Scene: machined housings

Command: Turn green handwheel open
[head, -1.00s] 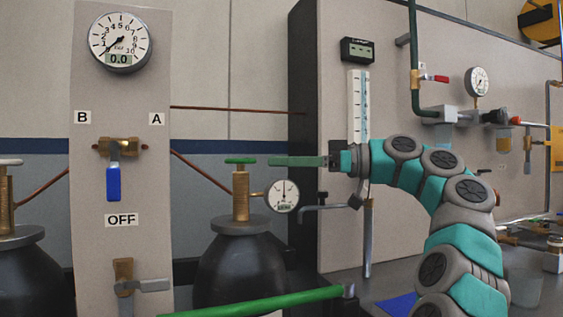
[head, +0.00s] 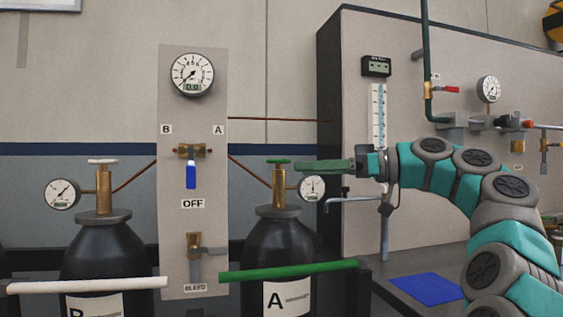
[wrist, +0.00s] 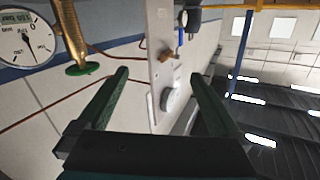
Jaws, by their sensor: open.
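The green handwheel (head: 278,161) sits flat on the brass valve of black cylinder A (head: 277,236). It also shows in the wrist view (wrist: 82,68), outside the left finger and not between the fingers. My gripper (head: 299,166) reaches in from the right, its fingertips close beside the handwheel at about its height. The wrist view shows my gripper (wrist: 160,74) open, with two separate green fingers and nothing held. I cannot tell how far apart in depth the fingertips and handwheel are.
Cylinder A's gauge (head: 312,187) hangs just below my fingers. A panel (head: 194,235) with a blue lever (head: 191,176) pointing down at OFF stands left. Green (head: 290,271) and white (head: 87,285) bars cross before the cylinders. Cylinder B has a white handwheel (head: 103,161).

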